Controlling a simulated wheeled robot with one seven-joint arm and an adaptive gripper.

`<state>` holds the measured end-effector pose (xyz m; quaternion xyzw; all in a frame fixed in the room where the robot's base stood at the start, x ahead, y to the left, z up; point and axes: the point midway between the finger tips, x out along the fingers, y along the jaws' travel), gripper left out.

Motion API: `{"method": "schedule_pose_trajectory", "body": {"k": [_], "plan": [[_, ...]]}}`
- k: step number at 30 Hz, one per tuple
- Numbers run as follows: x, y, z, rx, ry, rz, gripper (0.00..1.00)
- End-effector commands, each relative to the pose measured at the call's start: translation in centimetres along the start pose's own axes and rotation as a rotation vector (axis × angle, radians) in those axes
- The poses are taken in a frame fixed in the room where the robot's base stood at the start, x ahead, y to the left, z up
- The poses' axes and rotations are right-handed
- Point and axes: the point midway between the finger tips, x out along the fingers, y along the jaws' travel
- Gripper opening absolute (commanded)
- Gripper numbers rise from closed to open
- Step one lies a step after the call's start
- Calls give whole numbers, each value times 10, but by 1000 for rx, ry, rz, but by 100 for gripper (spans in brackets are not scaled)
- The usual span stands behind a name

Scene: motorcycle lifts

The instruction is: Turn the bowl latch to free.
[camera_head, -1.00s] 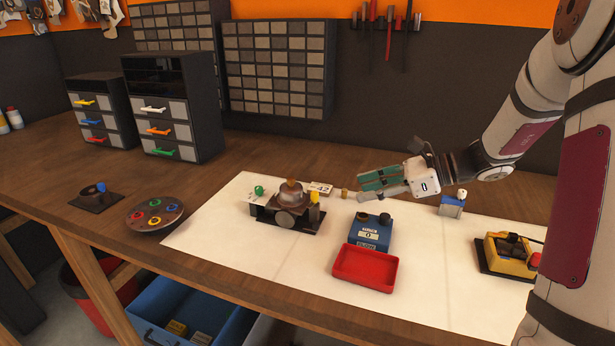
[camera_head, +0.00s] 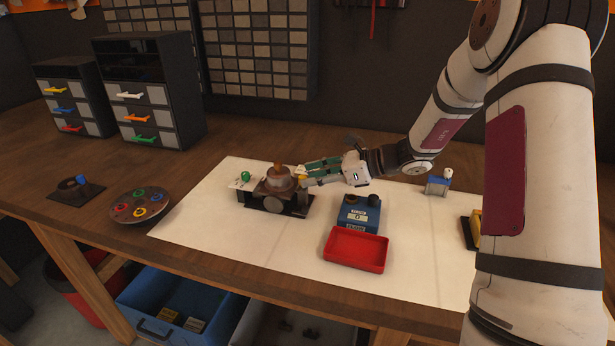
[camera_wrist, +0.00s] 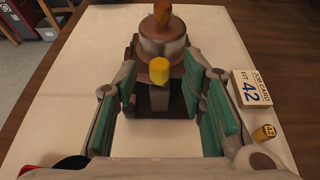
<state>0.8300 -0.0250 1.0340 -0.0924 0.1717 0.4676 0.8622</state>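The bowl fixture (camera_head: 277,180) stands on a dark base on the white mat; its round metal bowl (camera_wrist: 162,48) has an orange-brown knob on top. A yellow-capped upright lever (camera_wrist: 159,72), which looks like the bowl latch, stands at the bowl's near side in the wrist view. My gripper (camera_wrist: 162,95) is open, with its green-padded fingers on either side of the lever and visible gaps between. In the head view my gripper (camera_head: 305,174) is at the fixture's right side and mostly covers the yellow cap. The lever's lower pivot is hard to make out.
A blue box (camera_head: 359,213) and a red tray (camera_head: 356,250) stand right of the fixture. A job card (camera_wrist: 261,88) and a small brass-coloured cylinder (camera_wrist: 264,133) lie beside my right finger. A round plate with coloured rings (camera_head: 138,205) is at left.

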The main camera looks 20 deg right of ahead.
Motion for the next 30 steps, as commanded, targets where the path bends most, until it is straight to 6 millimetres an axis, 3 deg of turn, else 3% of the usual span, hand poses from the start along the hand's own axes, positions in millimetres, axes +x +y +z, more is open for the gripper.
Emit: {"method": "schedule_pose_trajectory", "body": {"k": [6,15,16,21,30], "plan": [[18,0,0,-1,0,0,38],[20,0,0,-1,0,-1,38],[20,0,0,-1,0,-1,35],[20,0,0,-1,0,0,0],[21,-3,0,-23,-4,46,0]]}}
